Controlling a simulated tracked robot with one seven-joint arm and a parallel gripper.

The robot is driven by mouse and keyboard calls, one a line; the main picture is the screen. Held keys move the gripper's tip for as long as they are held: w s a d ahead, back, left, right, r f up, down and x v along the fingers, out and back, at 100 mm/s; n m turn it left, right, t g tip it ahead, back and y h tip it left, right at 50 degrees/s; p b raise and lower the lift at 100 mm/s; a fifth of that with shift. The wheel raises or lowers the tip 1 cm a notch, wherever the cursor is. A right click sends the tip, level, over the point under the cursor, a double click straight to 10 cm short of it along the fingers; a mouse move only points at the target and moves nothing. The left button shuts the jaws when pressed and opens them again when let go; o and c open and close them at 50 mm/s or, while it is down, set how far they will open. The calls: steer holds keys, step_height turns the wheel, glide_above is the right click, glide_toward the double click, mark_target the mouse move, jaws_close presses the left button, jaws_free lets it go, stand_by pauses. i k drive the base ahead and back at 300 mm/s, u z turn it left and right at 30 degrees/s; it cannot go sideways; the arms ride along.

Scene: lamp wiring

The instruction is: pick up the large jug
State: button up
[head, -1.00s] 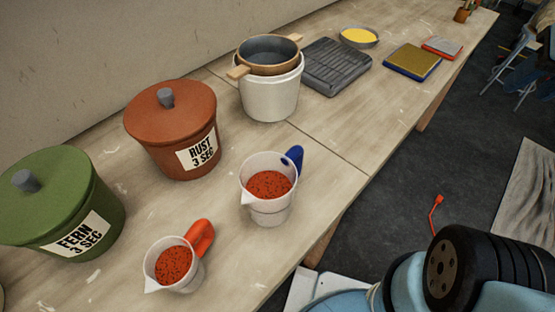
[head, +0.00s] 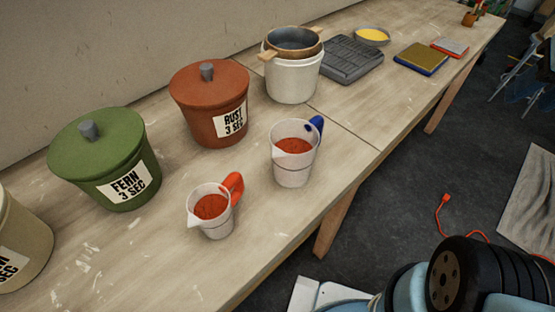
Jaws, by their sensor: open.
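The large jug (head: 293,155) is clear, has a blue handle and holds red-brown granules. It stands upright on the wooden table, near the front edge, in the head view. A smaller clear jug (head: 213,210) with an orange-red handle holds similar granules and stands to its lower left, apart from it. Part of my arm shows at the lower right, off the table's front side. My gripper is not in view, and nothing is seen touching the large jug.
A rust-coloured lidded pot (head: 211,104), a green lidded pot (head: 104,160) and a cream pot (head: 22,240) stand behind and to the left. A white bucket (head: 292,82) stands behind the large jug. Bare table (head: 160,255) lies in front of the pots.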

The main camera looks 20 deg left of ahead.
mark_target(294, 143)
steer(key=k, duration=2.15)
steer(key=u, duration=0.85)
steer(key=i, duration=1.5)
